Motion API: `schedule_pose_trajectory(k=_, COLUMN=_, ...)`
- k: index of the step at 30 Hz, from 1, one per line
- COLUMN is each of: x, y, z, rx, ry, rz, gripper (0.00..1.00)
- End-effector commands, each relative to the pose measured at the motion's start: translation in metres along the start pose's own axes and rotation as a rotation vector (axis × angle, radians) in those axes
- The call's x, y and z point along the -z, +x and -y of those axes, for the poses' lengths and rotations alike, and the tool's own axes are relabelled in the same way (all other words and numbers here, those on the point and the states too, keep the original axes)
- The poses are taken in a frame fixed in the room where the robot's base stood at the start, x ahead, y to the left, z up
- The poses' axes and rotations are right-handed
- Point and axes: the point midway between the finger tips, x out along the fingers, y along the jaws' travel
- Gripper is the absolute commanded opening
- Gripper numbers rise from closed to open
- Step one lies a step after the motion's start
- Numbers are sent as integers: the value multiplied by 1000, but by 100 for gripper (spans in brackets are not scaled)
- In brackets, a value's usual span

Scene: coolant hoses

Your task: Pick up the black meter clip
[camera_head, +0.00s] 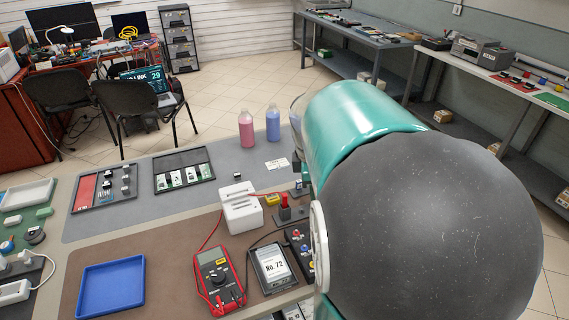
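The red multimeter (219,281) lies on the brown mat, with a red lead and a black lead (262,240) running from it. The black lead curves up and right towards my arm, and I cannot make out the black clip at its end; my arm may hide it. A red clip-like piece (284,201) stands upright on a small dark base, right of the white box (240,208). My teal and dark grey arm fills the right of the view. My gripper is not in view.
A device with a pale screen (271,267) lies right of the meter, beside a dark panel with knobs (298,240). A blue tray (112,286) is at the front left. Pink (246,130) and blue (273,123) bottles stand at the back. The mat between tray and meter is mostly clear.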

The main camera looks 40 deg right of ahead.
Motion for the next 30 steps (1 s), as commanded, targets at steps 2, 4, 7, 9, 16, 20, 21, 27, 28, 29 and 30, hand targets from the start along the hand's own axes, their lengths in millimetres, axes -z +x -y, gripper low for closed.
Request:
schedule_pose_trajectory(k=2, x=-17, y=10, z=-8, rx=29, ry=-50, rz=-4, gripper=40)
schedule_pose_trajectory(k=4, x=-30, y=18, z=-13, rx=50, ry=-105, rz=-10, gripper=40)
schedule_pose_trajectory(k=7, x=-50, y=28, z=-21, rx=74, ry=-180, rz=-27, gripper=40)
schedule_pose_trajectory(k=9, x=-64, y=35, z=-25, rx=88, ry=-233, rz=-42, gripper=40)
schedule_pose_trajectory(k=16, x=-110, y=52, z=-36, rx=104, ry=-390, rz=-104, gripper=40)
schedule_pose_trajectory(k=20, x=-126, y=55, z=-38, rx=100, ry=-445, rz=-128, gripper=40)
schedule_pose_trajectory(k=21, x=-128, y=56, z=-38, rx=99, ry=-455, rz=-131, gripper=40)
schedule_pose_trajectory(k=27, x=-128, y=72, z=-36, rx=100, ry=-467, rz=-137, gripper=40)
schedule_pose_trajectory(k=28, x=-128, y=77, z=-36, rx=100, ry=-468, rz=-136, gripper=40)
schedule_pose_trajectory(k=29, x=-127, y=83, z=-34, rx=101, ry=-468, rz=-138, gripper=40)
schedule_pose_trajectory(k=30, x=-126, y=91, z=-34, rx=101, ry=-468, rz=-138, gripper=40)
